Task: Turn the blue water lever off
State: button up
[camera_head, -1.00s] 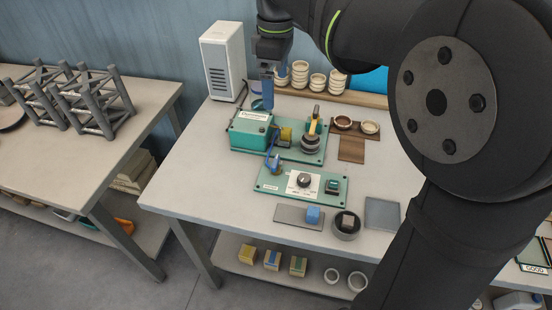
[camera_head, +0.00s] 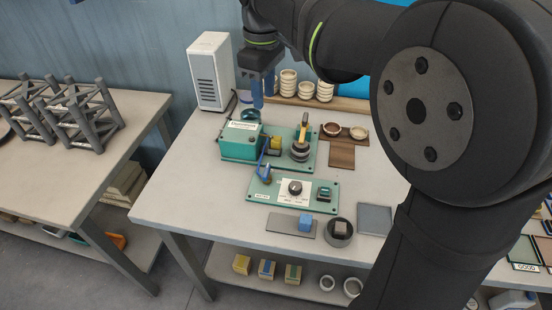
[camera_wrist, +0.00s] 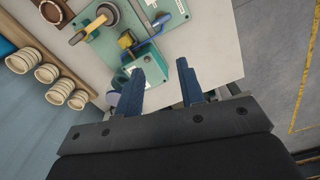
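The blue water lever (camera_head: 263,159) stands tilted at the left end of the green control panel (camera_head: 322,204), close to the teal box. It also shows as a blue piece (camera_wrist: 161,21) near the top of the wrist view. My gripper (camera_head: 264,100) has blue fingers and hangs above the back of the table, behind the teal box and apart from the lever. In the wrist view my gripper (camera_wrist: 157,72) is open, with a clear gap and nothing between its fingers.
The teal box (camera_head: 240,141) and a round dark device with a yellow handle (camera_head: 301,151) stand behind the panel. A white unit (camera_head: 211,72) is at the back left; cream bowls (camera_head: 306,90) are stacked at the back. The table's left front is clear.

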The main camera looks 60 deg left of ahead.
aim_at(266, 170)
notch_tip(266, 170, down, 24)
jog(key=m, duration=1.5)
jog(key=shift+s+d+r, duration=0.15)
grip_shut()
